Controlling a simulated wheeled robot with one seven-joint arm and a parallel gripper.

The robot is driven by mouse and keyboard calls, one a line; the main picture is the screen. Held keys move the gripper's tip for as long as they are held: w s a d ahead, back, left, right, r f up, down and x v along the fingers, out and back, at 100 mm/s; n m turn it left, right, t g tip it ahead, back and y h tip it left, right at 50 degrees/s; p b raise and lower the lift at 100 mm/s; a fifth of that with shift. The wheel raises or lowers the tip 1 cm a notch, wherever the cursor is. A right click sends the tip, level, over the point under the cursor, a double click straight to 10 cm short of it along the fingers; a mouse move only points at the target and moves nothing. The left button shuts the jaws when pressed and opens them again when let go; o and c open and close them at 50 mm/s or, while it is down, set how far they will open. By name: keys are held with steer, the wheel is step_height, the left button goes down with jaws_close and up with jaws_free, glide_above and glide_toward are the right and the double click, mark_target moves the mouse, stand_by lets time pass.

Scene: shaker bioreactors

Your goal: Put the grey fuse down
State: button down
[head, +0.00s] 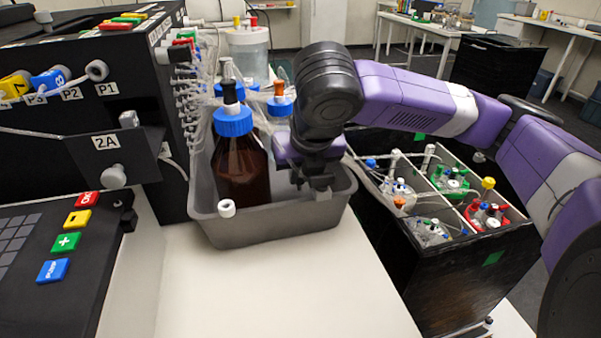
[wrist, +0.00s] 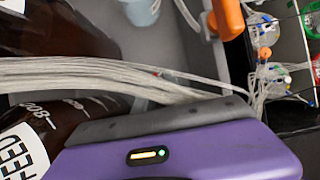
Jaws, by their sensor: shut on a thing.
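My gripper (head: 317,183) hangs pointing down over the right end of the grey tray (head: 270,226). It is shut on a small light grey piece, the grey fuse (head: 323,195), which shows at the fingertips near the tray's right front wall. The fingers hide most of the fuse, and I cannot tell whether it touches the tray. In the wrist view my purple gripper housing (wrist: 190,155) fills the bottom; the fingertips and the fuse are not visible there.
A brown bottle with a blue cap (head: 240,170) stands in the tray, left of my gripper. Bundled clear tubes (wrist: 110,75) cross the wrist view. A black crate (head: 420,270) of small vessels is at right. The white bench top (head: 280,290) in front is clear.

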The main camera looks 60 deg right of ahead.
steer(key=shift+f, duration=0.15)
steer(key=c, duration=1.4)
jaws_free()
steer(key=shift+r, duration=0.35)
steer(key=p+v, duration=0.2)
steer(key=v, duration=0.9)
steer(key=shift+s+a+r+p, duration=0.15)
steer(key=shift+r+p, duration=0.1)
steer(key=shift+p, duration=0.15)
